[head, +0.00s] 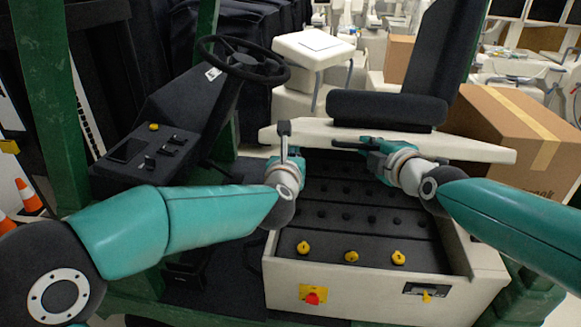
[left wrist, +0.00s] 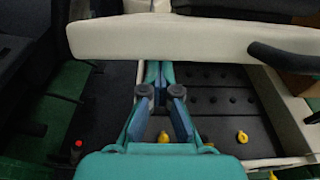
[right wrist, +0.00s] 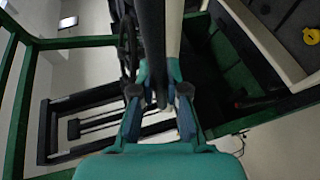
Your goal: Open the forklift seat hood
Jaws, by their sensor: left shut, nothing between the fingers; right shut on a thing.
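The seat hood, a pale slab (head: 475,147) carrying the black seat (head: 385,108), stands raised above the open compartment (head: 345,215). Its pale edge crosses the top of the left wrist view (left wrist: 170,38). My left gripper (head: 288,160) is shut and empty at the compartment's left side, its fingertips (left wrist: 155,75) just below the hood's edge. My right gripper (head: 370,146) is under the hood's front edge, shut on a black bar-like handle (head: 345,145). In the right wrist view, the black bar (right wrist: 152,40) runs between the fingers (right wrist: 160,95), beside the pale hood.
Yellow caps (head: 351,257) line the compartment's front, with a red knob (head: 313,298) on its outer wall. The steering wheel (head: 243,59) and console (head: 150,150) stand left. A cardboard box (head: 510,135) is to the right, behind my right arm. Green posts frame the cab.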

